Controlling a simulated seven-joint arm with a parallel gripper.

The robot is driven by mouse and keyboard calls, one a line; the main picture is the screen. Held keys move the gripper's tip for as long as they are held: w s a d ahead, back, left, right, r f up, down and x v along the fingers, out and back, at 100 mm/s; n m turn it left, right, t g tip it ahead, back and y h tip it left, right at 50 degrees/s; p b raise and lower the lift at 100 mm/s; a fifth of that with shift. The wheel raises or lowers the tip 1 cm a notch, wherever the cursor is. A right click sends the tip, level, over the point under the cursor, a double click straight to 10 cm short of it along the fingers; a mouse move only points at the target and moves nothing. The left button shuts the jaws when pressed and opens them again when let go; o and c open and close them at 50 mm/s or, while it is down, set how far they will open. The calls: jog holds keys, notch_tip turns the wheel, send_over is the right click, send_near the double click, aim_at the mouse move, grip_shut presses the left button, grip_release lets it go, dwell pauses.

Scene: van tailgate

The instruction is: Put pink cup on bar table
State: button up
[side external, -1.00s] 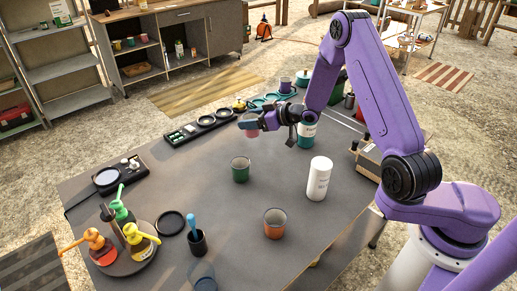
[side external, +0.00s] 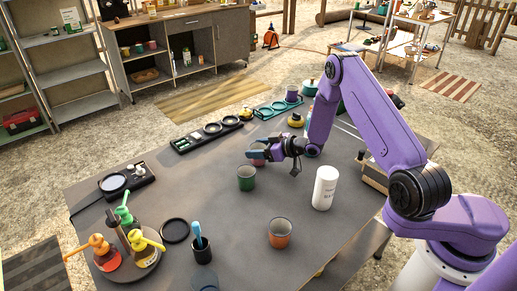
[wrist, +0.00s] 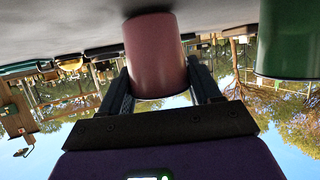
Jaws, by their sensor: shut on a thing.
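The pink cup (wrist: 155,55) is between the fingers of my gripper (side external: 257,154), which is shut on it. In the side view only a small pink part (side external: 259,162) shows below the fingers. The cup is over the dark grey table top (side external: 130,222), behind and slightly right of a green cup (side external: 246,180). In the wrist view, which is upside down, the cup's far end is at or close to the table surface; I cannot tell whether it touches. The green cup also shows at the right of the wrist view (wrist: 287,40), apart from the pink one.
A dark holder (side external: 202,250) and a round tray of pump bottles (side external: 128,243) are at the front left. Black trays (side external: 210,132) line the far edge. The table left of the green cup is clear.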

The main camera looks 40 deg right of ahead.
jog(key=shift+f, duration=0.1)
jog(key=o, duration=1.1)
jog(key=shift+c, duration=0.2)
